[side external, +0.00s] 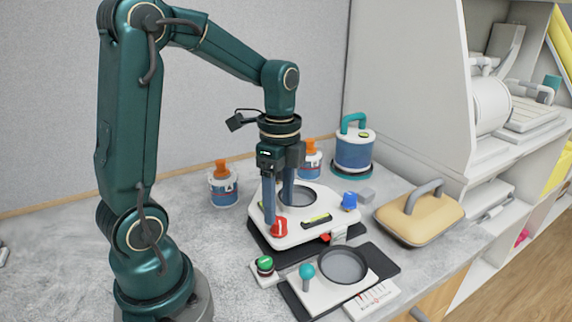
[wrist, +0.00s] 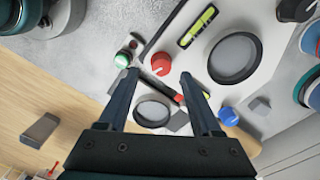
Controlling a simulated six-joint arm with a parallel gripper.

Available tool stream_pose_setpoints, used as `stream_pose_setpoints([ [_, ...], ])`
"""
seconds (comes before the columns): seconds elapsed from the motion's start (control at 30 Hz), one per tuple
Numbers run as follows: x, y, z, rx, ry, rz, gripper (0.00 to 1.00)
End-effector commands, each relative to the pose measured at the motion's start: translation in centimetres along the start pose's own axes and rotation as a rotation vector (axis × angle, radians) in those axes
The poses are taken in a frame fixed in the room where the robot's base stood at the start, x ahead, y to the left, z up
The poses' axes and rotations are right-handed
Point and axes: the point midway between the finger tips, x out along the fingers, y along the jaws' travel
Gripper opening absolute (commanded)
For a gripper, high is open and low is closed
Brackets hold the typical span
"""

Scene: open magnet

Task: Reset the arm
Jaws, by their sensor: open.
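My gripper (side external: 279,214) is open and points down over the white device (side external: 318,225), with its fingertips close to the red knob (side external: 279,228). In the wrist view the red knob (wrist: 161,64) shows between the two fingertips (wrist: 158,75), with nothing held. I cannot tell whether a finger touches the knob. The device also has a round ring opening (wrist: 235,58), a yellow-green level vial (side external: 317,221) and a blue knob (side external: 349,201).
In front stand a green button (side external: 264,264) and a teal ball-topped lever (side external: 307,271) beside a round dish (side external: 343,265). Blue-and-white canisters (side external: 223,187) and a larger teal-handled one (side external: 354,150) stand behind. A tan handled block (side external: 420,213) lies right. The table's left is mostly clear.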

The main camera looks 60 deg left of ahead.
Motion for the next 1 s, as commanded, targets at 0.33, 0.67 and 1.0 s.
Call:
stream_pose_setpoints([
  [0.33,-1.7,0.1,0.0,0.000,0.000,0.002,0.66],
  [0.67,-3.2,0.6,-1.0,0.048,0.013,-0.061,0.66],
  [1.0,-6.7,6.6,-3.1,-0.145,0.164,-0.298,0.66],
])
